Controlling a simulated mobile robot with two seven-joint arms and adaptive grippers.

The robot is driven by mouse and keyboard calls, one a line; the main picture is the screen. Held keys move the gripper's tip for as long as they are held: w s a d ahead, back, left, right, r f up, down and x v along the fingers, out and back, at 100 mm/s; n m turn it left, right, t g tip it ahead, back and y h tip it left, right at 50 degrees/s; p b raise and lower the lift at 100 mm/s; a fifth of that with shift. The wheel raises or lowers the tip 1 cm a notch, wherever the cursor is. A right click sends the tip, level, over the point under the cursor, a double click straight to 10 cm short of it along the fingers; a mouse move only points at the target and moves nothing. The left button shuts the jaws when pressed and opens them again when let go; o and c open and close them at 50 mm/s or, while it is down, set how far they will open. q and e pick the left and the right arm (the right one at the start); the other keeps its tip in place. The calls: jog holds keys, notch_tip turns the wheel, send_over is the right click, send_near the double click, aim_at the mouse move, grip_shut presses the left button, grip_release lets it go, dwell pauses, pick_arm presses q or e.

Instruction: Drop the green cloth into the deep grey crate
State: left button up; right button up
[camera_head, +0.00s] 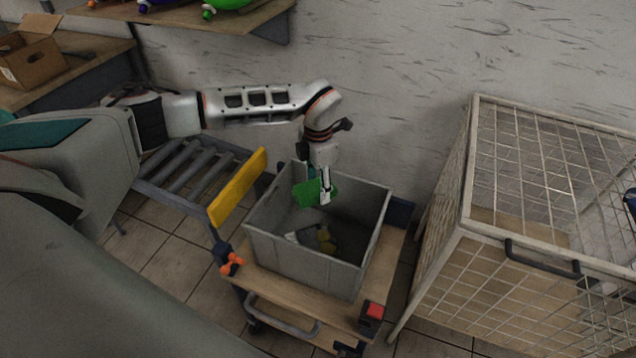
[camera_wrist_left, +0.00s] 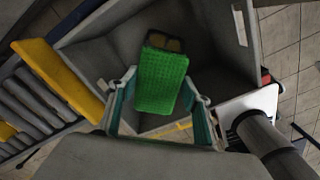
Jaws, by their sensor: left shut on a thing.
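The green cloth (camera_head: 308,193) is held by my left gripper (camera_head: 322,190), which is shut on it over the open mouth of the deep grey crate (camera_head: 306,262). In the left wrist view the cloth (camera_wrist_left: 162,82) sits between the two fingers of the left gripper (camera_wrist_left: 162,100), with the crate's inside (camera_wrist_left: 98,45) behind it. A yellowish item (camera_head: 326,240) and a pale item lie on the crate floor; I cannot tell what they are. My right gripper is not in view.
The crate stands on a wooden-topped cart (camera_head: 275,290) with a red button box (camera_head: 372,312). A roller conveyor (camera_head: 190,170) with a yellow plate (camera_head: 238,187) is on the left. A wire mesh cage (camera_head: 530,200) stands on the right. A shelf (camera_head: 190,14) hangs above.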

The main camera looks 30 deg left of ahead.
aim_at(318, 195)
pick_arm(q)
notch_tip(318, 195, down, 4)
jog(key=b, duration=0.3)
jog(key=shift+f, duration=0.15)
jog(key=o, duration=1.1)
jog(key=shift+c, duration=0.2)
notch_tip(318, 195, up, 12)
jog(key=shift+r, duration=0.1)
jog(key=shift+s, duration=0.1)
